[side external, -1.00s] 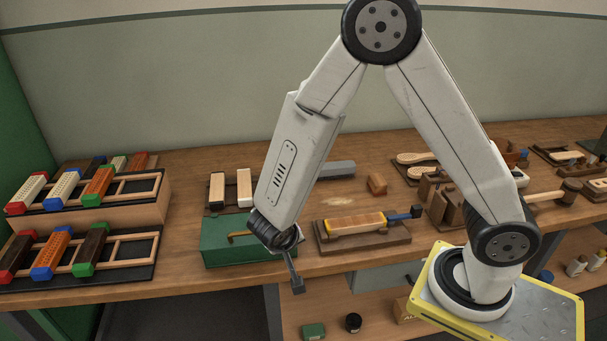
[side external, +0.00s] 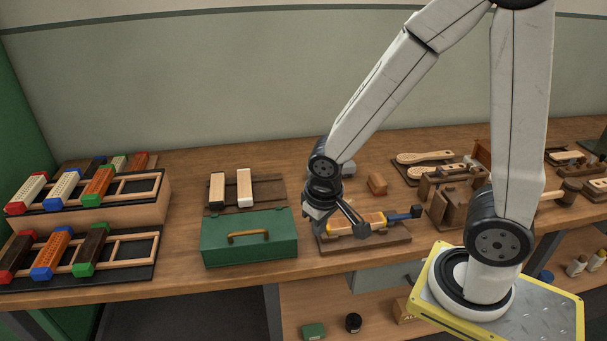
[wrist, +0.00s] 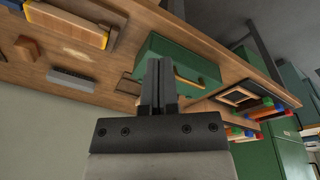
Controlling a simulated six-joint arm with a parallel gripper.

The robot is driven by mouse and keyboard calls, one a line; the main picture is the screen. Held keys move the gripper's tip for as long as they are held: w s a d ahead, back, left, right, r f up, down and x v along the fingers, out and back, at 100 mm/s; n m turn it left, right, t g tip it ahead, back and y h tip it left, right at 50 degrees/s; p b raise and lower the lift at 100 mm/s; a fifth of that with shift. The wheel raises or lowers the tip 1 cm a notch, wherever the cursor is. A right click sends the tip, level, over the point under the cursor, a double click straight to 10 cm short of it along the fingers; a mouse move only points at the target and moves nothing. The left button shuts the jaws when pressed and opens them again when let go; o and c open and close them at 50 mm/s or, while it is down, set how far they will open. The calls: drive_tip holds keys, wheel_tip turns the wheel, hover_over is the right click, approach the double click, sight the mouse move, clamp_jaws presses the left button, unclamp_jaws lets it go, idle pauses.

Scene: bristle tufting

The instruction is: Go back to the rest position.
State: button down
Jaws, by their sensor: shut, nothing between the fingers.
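My gripper (side external: 360,230) is shut and empty. In the side external view it hangs in front of and above the clamped wooden brush block (side external: 348,225) on its brown fixture, hiding part of it; I cannot tell exactly how far apart they are. In the wrist view the shut fingers (wrist: 158,85) stand upright in the middle, with the green toolbox (wrist: 160,50) behind them. My arm is raised and bent, its forearm sloping down to the left.
The green toolbox (side external: 220,245) stands left of my gripper. Two brush blocks lie on a dark tray (side external: 267,193) behind it. Two tiered racks (side external: 150,200) with colour-ended blocks stand at the far left. A small wooden block (side external: 377,184) and brushes (side external: 425,158) lie behind and right.

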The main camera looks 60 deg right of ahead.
drive_tip(key=shift+s+d+r+n+t+y, duration=0.1)
drive_tip(key=shift+d+r+n+t+y, duration=0.15)
drive_tip(key=shift+r+n+t, duration=0.25)
drive_tip(key=shift+s+d+r+n+t+y, duration=0.1)
drive_tip(key=shift+d+r+n+t+y, duration=0.15)
drive_tip(key=shift+r, duration=0.35)
drive_tip(key=shift+a, duration=0.1)
idle(0.5)
